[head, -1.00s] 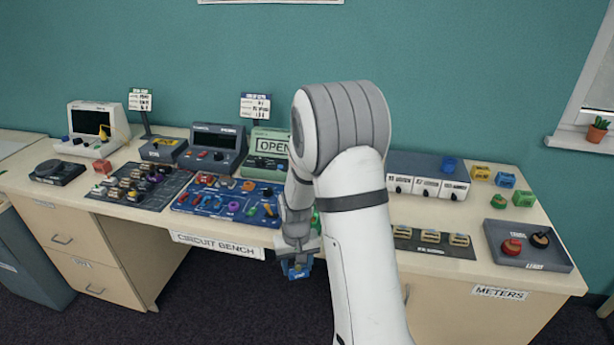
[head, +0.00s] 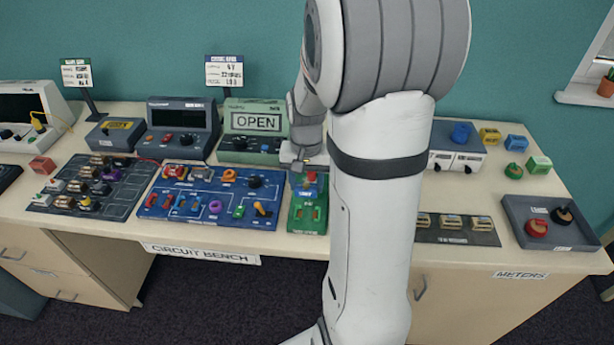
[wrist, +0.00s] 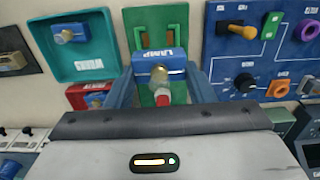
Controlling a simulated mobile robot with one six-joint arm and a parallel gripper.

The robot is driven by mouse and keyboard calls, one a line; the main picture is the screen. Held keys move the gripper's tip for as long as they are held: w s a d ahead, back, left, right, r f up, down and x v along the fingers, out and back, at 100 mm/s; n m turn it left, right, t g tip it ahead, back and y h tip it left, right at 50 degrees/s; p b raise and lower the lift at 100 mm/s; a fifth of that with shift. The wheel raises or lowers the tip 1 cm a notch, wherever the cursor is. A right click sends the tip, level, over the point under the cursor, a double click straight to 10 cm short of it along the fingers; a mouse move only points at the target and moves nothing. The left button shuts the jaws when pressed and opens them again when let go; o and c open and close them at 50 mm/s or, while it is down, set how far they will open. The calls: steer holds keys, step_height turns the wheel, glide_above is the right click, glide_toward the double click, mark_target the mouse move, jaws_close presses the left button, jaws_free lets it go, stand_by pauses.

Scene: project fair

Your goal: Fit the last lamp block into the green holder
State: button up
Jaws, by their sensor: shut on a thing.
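My gripper (wrist: 160,90) is shut on a blue lamp block (wrist: 152,76) marked LAMP, with a bulb and a red tip. The fingers press its two sides. The green holder (wrist: 147,40) lies just beyond the block in the wrist view. In the head view my gripper (head: 307,168) is at the far end of the green holder (head: 307,226), with the blue block (head: 308,184) between its fingers. The near slots of the holder show red and green parts. I cannot tell whether the block touches the holder or hangs just above it.
A blue circuit board (head: 205,210) lies close left of the holder. A green OPEN box (head: 255,122) stands behind. In the wrist view a teal WIRES tray (wrist: 90,72) and a red block (wrist: 75,93) lie on the other side. My arm hides the bench right of the holder.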

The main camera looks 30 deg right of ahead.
step_height(320, 180, down, 6)
steer(key=b, duration=0.4)
steer(key=shift+d, duration=0.15)
steer(key=shift+f+b, duration=0.35)
steer(key=shift+f, duration=0.05)
steer(key=shift+s+f+b, duration=0.1)
steer(key=shift+f+b, duration=0.35)
stand_by(1.7)
steer(key=o, duration=1.5)
steer(key=shift+o, duration=0.2)
steer(key=shift+r, duration=0.1)
steer(key=shift+r+p, duration=3)
steer(key=shift+r, duration=0.9)
